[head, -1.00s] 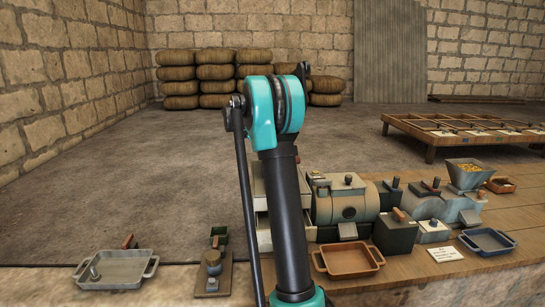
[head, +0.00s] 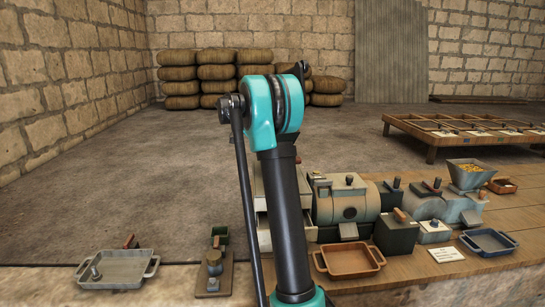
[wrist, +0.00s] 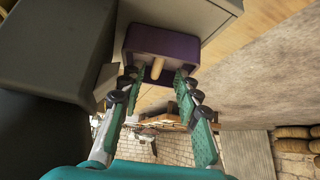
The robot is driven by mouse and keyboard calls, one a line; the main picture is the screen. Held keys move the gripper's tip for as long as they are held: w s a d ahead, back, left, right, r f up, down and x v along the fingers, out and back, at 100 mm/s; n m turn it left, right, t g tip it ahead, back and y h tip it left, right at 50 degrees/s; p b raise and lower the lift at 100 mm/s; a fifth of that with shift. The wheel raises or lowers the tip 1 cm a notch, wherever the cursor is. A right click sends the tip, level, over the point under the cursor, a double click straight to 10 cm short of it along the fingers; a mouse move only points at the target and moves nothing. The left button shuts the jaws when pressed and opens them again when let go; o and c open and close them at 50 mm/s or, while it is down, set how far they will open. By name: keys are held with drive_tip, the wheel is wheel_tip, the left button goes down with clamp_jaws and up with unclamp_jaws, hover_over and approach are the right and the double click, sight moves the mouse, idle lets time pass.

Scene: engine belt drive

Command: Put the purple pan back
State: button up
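The purple pan (wrist: 165,43) shows in the wrist view as a dark purple box front with a light wooden knob (wrist: 157,69) on it. It sits against a grey body (wrist: 195,15), partly cut off by the top of the picture. My gripper (wrist: 160,77) is open, with one finger on each side of the knob and gaps visible between. I cannot tell whether either fingertip touches the pan front. In the head view my own arm stands in front, and I cannot make out the purple pan or my gripper there.
A row of grey machines (head: 347,200) stands on the wooden bench, right of my arm. A brown tray (head: 347,272) and a blue tray (head: 488,252) lie in front of it. A grey tray (head: 115,280) is at left. A dark block (wrist: 50,50) is close beside my gripper.

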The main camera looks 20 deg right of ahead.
drive_tip(key=v, duration=1.3)
drive_tip(key=shift+r, duration=0.3)
drive_tip(key=shift+w+a, duration=0.1)
drive_tip(key=shift+w, duration=0.05)
